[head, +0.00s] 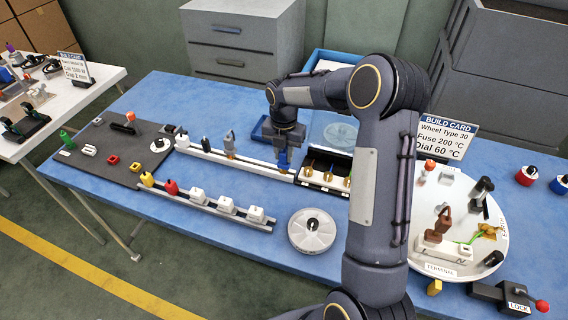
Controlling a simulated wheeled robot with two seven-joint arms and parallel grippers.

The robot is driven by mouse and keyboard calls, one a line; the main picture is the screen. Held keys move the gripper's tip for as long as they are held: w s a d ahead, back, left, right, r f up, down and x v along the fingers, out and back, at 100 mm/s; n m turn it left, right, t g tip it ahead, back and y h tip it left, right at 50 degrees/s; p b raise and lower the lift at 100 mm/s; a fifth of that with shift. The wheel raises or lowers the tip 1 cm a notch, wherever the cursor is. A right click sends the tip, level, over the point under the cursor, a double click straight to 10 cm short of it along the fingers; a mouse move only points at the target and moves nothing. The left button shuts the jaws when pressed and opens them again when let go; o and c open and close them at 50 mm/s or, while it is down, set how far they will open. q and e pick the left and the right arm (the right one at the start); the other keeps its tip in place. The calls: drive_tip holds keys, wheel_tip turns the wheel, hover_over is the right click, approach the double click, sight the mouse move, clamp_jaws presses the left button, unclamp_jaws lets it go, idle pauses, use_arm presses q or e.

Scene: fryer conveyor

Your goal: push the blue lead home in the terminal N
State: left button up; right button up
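The white terminal block (445,246) sits on the round white turntable (407,270) at the right, behind a TERMINAL label. A brown piece (444,222) stands at it, and a green lead (470,240) lies near its right end. My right gripper (284,158) points down at the right end of the white rail, well to the left of the terminal. A small blue piece (283,160) shows at its fingertips. I cannot tell whether it is the blue lead or whether the fingers grip it. My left gripper is not in view.
My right arm crosses the view between the rail and turntable. A round grey disc (312,231) lies on the blue table (240,257). A rail with coloured pieces (200,204) lies left. A build card (447,137) stands behind the turntable.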

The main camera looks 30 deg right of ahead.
clamp_jaws()
drive_tip(key=shift+r+p, duration=2.05)
drive_tip(key=shift+r, duration=0.5)
